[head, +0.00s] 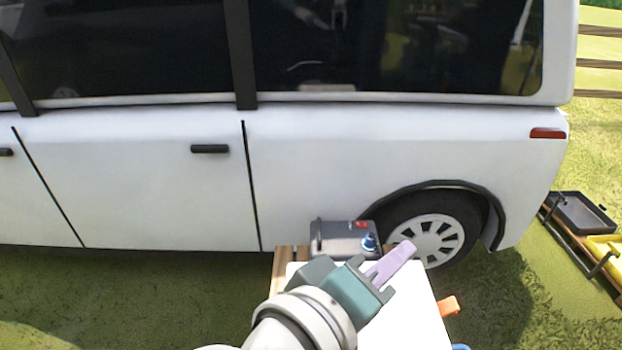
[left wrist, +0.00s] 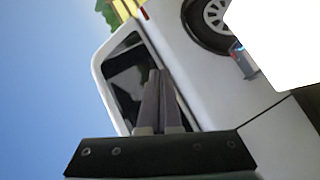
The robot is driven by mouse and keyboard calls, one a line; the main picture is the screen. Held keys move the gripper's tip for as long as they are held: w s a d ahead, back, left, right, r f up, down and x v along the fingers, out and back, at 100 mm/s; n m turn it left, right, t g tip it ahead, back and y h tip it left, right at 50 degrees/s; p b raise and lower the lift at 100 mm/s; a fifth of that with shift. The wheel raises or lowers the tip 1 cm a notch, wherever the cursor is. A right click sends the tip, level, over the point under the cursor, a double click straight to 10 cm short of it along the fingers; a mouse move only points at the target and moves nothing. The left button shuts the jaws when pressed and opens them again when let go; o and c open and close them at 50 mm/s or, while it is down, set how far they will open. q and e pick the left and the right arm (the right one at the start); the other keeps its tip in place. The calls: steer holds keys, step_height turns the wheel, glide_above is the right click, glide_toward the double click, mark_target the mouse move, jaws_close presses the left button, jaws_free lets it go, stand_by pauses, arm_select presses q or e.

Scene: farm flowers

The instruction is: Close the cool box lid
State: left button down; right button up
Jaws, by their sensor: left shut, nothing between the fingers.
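A plain white flat panel (head: 412,312) lies below and right of my left gripper in the head view. It may be the cool box lid, but I cannot tell. A white sheet-like surface (left wrist: 285,42) also fills the upper right of the left wrist view. My left gripper (head: 400,255) is shut and empty, its lilac fingers together and pointing up and right over the panel's far part. In the left wrist view the shut fingers (left wrist: 157,80) appear against the white van. The arm hides part of the panel. My right gripper is not in view.
A white van (head: 180,190) stands across the back. A dark grey box (head: 338,232) sits on a wooden top (head: 281,268) before its wheel. An orange piece (head: 449,306) sticks out right of the panel. A black tray (head: 578,214) and yellow container (head: 604,246) are far right. Grass lies between.

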arm_select(q)
steer(key=s+d+r+p, duration=0.1)
steer(key=s+r+p, duration=0.6)
steer(key=r+p, duration=0.1)
steer(key=s+a+m+g+y, duration=0.2)
steer(key=s+a+m+y, duration=0.15)
steer(key=a, duration=0.55)
steer(key=s+a+m+g+y, duration=0.2)
steer(key=s+a+y, duration=0.15)
steer(key=a, duration=0.55)
steer(key=s+a+m+g+y, duration=0.2)
steer(key=s+a+g, duration=0.15)
steer(key=a, duration=0.55)
step_height(320, 180, up, 27)
steer(key=s+a+y+p, duration=0.1)
steer(key=p, duration=2.6)
steer(key=shift+a+r, duration=0.15)
steer(key=shift+a, duration=0.15)
steer(key=shift+t, duration=0.25)
